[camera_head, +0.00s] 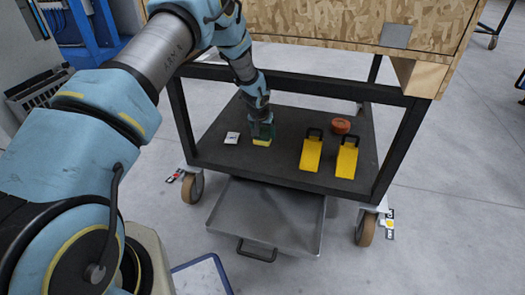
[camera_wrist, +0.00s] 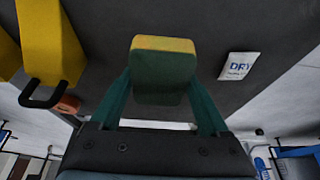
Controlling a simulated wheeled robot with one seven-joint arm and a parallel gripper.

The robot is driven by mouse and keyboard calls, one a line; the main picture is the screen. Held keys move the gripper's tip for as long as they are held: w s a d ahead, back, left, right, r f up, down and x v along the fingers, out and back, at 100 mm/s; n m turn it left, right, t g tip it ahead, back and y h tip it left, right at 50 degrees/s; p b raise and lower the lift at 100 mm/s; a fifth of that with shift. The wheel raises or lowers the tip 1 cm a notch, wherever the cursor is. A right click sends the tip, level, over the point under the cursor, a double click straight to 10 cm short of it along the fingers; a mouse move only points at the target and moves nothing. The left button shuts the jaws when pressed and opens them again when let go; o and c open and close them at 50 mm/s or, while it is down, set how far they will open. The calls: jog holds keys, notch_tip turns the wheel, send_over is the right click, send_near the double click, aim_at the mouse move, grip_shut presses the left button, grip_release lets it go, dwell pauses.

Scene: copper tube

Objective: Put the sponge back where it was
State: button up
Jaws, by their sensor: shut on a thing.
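The sponge (camera_wrist: 163,68) is green with a yellow layer. In the wrist view it sits between the two teal fingers of my gripper (camera_wrist: 160,100), which is shut on it. In the head view my gripper (camera_head: 262,130) points down over the dark lower shelf (camera_head: 215,150) of the cart.
Two yellow tools with black handles (camera_head: 311,152) (camera_head: 347,158) lie on the shelf to the right, with an orange round object (camera_head: 340,126) behind. The wooden top (camera_head: 330,22) and black posts enclose the shelf. A grey metal tray (camera_head: 268,215) is below the front edge.

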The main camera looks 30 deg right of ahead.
aim_at(264, 153)
notch_tip(264, 153, down, 8)
jog(key=shift+r+b, duration=0.1)
jog(key=shift+b, duration=0.75)
jog(key=shift+f, duration=0.25)
jog(key=o, duration=1.2)
jog(key=shift+c, duration=0.2)
jog(key=p+v, duration=0.2)
jog(key=v, duration=1)
jog(key=shift+r+p, duration=0.25)
jog(key=shift+p, duration=0.15)
jog(key=a+r+n+y, duration=0.1)
jog(key=a+r+n, duration=0.1)
jog(key=a+r, duration=0.8)
jog(key=a+r+n+y, duration=0.15)
jog(key=a+r, duration=0.55)
jog(key=a, duration=0.8)
jog(key=s+a+r+n+g, duration=0.1)
jog(key=s+a+r+n, duration=0.1)
jog(key=s+a, duration=0.6)
jog(key=s+a+r+n, duration=0.2)
jog(key=s+a+r, duration=0.3)
jog(key=s+a, duration=0.2)
jog(key=shift+s+a+g, duration=0.35)
jog(key=shift+a+g, duration=0.05)
jog(key=shift+a, duration=0.15)
